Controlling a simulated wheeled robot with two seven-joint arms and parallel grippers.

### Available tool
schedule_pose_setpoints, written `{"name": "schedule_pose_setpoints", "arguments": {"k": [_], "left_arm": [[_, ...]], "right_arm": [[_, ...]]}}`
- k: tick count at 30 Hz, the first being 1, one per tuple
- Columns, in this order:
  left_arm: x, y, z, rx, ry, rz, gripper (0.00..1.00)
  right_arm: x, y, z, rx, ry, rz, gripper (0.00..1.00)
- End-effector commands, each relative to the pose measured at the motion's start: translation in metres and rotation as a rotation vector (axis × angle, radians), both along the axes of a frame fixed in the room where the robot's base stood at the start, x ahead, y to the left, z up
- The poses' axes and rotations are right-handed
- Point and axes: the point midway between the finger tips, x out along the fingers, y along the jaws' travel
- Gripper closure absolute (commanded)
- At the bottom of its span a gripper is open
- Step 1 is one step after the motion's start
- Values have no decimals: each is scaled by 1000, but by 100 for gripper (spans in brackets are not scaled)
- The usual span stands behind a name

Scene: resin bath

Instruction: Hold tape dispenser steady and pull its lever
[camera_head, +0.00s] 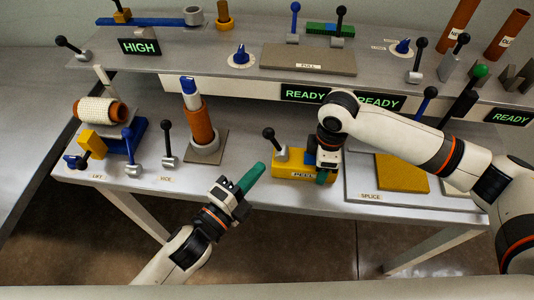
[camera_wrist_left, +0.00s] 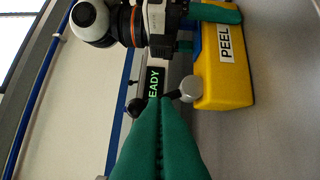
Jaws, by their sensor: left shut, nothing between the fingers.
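The yellow tape dispenser (camera_head: 290,172), labelled PEEL, sits near the front edge of the bench; it also shows in the left wrist view (camera_wrist_left: 225,85). Its lever with a black ball knob (camera_head: 268,132) rises from a grey pivot at its left end. My left gripper (camera_head: 261,166) is shut and empty, its green fingertips just left of the dispenser and apart from it. In the left wrist view its fingers (camera_wrist_left: 160,102) point toward the lever. My right gripper (camera_head: 322,175) is down at the dispenser's right end, a green finger against its front; whether it grips is unclear.
A splice board with a yellow pad (camera_head: 402,174) lies right of the dispenser, under my right arm. An orange tube (camera_head: 200,127) stands to the left, beside the vice lever (camera_head: 167,142). A raised shelf (camera_head: 190,65) with READY signs runs behind. Bench between tube and dispenser is clear.

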Motion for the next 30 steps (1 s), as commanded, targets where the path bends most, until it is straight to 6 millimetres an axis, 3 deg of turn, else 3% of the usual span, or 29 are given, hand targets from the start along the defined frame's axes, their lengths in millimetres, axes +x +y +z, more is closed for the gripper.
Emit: {"name": "schedule_pose_setpoints", "arguments": {"k": [6, 20, 21, 25, 30], "left_arm": [[-20, 15, -5, -1, 1, -1, 100], [-23, 17, -5, -2, -1, -2, 100], [-23, 17, -5, -1, -2, -1, 100], [-23, 17, -5, -2, -1, -1, 100], [-23, 17, -5, -2, -1, -1, 100]], "right_arm": [[0, 0, 0, 0, 0, 1, 75], [0, 0, 0, 0, 0, 1, 75], [0, 0, 0, 0, 0, 1, 37], [0, 0, 0, 0, 0, 1, 17], [0, 0, 0, 0, 0, 1, 17]]}}
